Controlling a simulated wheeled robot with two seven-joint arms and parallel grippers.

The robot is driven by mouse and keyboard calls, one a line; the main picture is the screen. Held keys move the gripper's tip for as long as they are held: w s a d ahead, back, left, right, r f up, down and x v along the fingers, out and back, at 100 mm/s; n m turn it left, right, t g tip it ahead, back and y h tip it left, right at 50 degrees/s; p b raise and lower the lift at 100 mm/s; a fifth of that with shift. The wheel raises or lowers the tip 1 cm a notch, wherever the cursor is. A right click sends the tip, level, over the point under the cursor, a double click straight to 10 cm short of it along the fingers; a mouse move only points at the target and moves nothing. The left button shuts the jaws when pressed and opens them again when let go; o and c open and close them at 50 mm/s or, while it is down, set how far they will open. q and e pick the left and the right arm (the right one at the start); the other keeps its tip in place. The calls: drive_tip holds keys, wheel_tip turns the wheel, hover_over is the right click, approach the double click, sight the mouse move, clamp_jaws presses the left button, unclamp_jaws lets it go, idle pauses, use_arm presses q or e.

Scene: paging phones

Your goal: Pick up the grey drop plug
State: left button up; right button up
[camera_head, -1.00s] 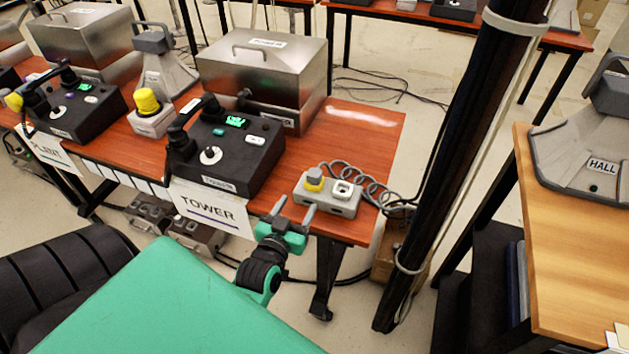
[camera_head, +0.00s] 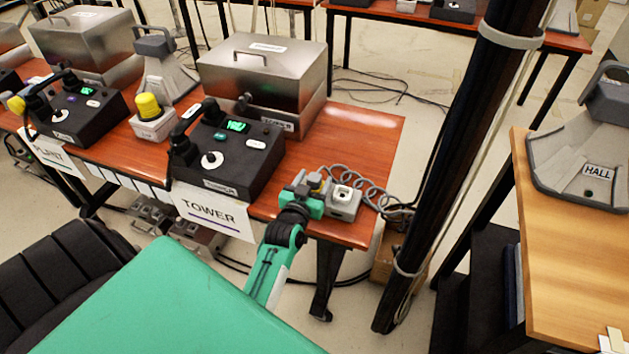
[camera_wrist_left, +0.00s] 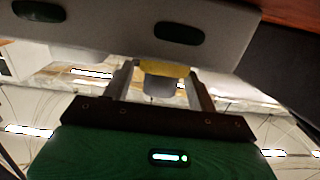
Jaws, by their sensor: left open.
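The grey drop plug, with a yellow band, sits on the left part of the grey outlet box (camera_head: 345,208) at the red-brown table's front right. My left gripper (camera_head: 311,186) has come up to the box's near left side, its fingers on either side of the plug and partly hiding it. In the left wrist view the plug (camera_wrist_left: 160,84) shows its grey end and yellow part between the two spread fingers (camera_wrist_left: 160,88). I cannot tell whether either finger touches it. The grey box (camera_wrist_left: 110,22) fills the top of that view. My right gripper is not in view.
A white square socket (camera_head: 343,191) is on the box beside the plug. A coiled grey cable (camera_head: 362,182) runs behind it. The black TOWER console (camera_head: 228,150) stands left. A dark post (camera_head: 455,165) rises at right. The table's back right is clear.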

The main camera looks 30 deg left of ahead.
use_arm(q)
drive_tip(key=shift+w+a, duration=0.1)
drive_tip(key=shift+w, duration=0.25)
drive_tip(key=c, duration=1.1)
drive_tip(key=shift+r, duration=0.15)
